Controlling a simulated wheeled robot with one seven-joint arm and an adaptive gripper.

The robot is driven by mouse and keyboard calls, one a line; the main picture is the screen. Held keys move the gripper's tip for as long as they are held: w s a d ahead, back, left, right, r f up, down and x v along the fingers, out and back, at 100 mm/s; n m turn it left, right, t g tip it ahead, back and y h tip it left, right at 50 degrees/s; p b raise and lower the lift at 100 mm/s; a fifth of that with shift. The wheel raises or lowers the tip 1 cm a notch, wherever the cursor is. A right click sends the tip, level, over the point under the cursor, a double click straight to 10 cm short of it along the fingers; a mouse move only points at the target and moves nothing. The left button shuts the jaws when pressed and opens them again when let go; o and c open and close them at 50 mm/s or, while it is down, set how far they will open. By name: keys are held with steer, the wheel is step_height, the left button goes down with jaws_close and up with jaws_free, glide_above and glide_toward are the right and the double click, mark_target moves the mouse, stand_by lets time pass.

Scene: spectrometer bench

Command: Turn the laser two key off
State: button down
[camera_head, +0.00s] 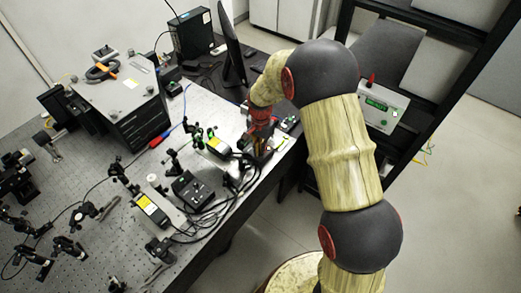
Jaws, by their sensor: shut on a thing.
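My gripper (262,149) is low over the right edge of the optical bench (105,165), pointing down. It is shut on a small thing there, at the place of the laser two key. The key itself is hidden by my fingers and wrist, so its turn angle cannot be read. A laser module with a yellow label (219,147) sits just left of my gripper. Another yellow-labelled module (152,209) lies farther toward the front, with a black control box (193,190) to its right.
Black cables (205,228) run along the bench's front right edge. Optical mounts crowd the left. A grey drawer box (125,105) stands at the back, and a monitor (232,45) behind my gripper. A white instrument (383,108) sits on the black rack at right.

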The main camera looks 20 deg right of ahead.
steer(key=n, duration=0.5)
steer(key=shift+n, duration=0.3)
steer(key=n, duration=0.4)
steer(key=shift+n+p, duration=0.3)
steer(key=shift+p, duration=0.05)
steer(key=n, duration=0.3)
steer(key=shift+w+n, duration=0.1)
steer(key=shift+n, duration=1.9)
steer(key=c, duration=2)
jaws_free()
steer(key=shift+c, duration=0.2)
